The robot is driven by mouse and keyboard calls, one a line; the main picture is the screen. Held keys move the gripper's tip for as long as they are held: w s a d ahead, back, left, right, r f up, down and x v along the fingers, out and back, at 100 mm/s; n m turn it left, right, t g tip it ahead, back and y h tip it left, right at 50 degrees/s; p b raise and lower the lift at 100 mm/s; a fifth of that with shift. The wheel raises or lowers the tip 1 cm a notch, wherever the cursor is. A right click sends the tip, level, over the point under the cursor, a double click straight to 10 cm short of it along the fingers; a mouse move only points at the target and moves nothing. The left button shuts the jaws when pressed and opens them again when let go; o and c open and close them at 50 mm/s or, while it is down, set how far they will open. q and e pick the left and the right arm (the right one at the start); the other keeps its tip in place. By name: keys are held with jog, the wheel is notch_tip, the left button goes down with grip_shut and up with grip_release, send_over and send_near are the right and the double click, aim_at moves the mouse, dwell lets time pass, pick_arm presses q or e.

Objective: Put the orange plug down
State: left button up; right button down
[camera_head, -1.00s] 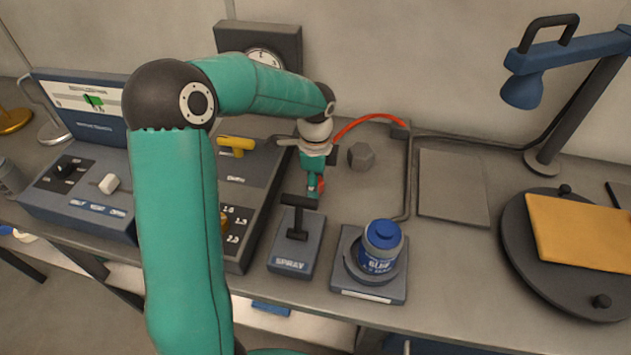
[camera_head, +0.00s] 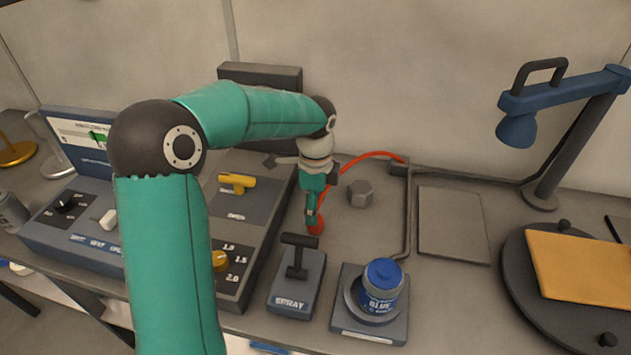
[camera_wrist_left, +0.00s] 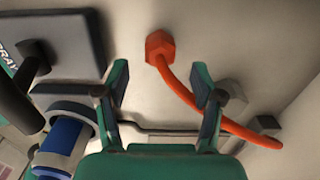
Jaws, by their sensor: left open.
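The orange plug (camera_head: 316,227) rests on the grey bench top behind the spray lever box, and it also shows in the left wrist view (camera_wrist_left: 160,46). Its orange cable (camera_head: 368,157) curves back and to the right to a dark block. My left gripper (camera_head: 312,208) is just above the plug, pointing down. In the left wrist view its two fingers (camera_wrist_left: 160,75) are spread wide, with the plug beyond the tips and nothing between them. The cable passes behind one finger. My right gripper is not in view.
The spray box (camera_head: 296,283) with its upright T-lever stands close in front of the plug. A blue jar (camera_head: 382,287) sits on a square stand to its right. A grey hexagonal piece (camera_head: 360,194) lies right of the gripper. A flat grey panel (camera_head: 452,224) lies farther right.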

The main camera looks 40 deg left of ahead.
pick_arm(q)
notch_tip(320, 180, up, 8)
jog(key=shift+f, duration=0.25)
dwell(0.4)
